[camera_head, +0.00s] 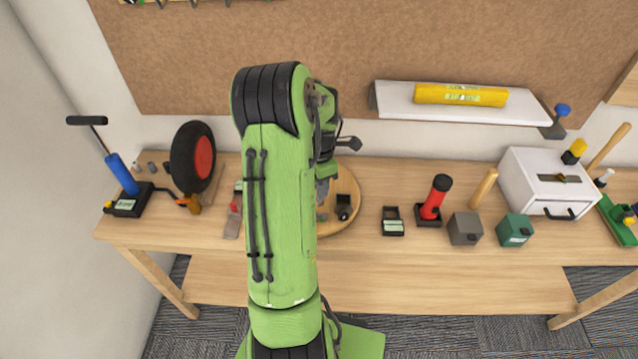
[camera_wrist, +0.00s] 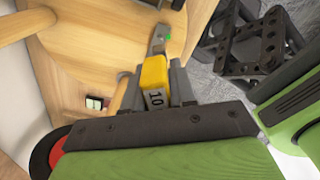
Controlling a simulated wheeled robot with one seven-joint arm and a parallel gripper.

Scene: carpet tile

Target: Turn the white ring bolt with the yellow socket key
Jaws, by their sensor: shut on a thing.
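The yellow socket key (camera_wrist: 154,74) is in my gripper (camera_wrist: 156,88) in the wrist view. The gripper's two dark fingers are shut on either side of it, and a grey part marked "10" faces the camera. A grey metal piece (camera_wrist: 158,38) with a green spot shows just beyond the key; I cannot tell whether it belongs to the key. In the head view my green arm hides most of the gripper and the key. I cannot make out the white ring bolt in either view.
A round wooden board (camera_head: 350,186) lies behind my arm, with a small black block (camera_head: 344,207) on it. A black wheel with a red hub (camera_head: 203,160) stands left. A red cylinder (camera_head: 431,206), grey block (camera_head: 465,229) and white drawer box (camera_head: 545,187) stand right. The bench front is largely clear.

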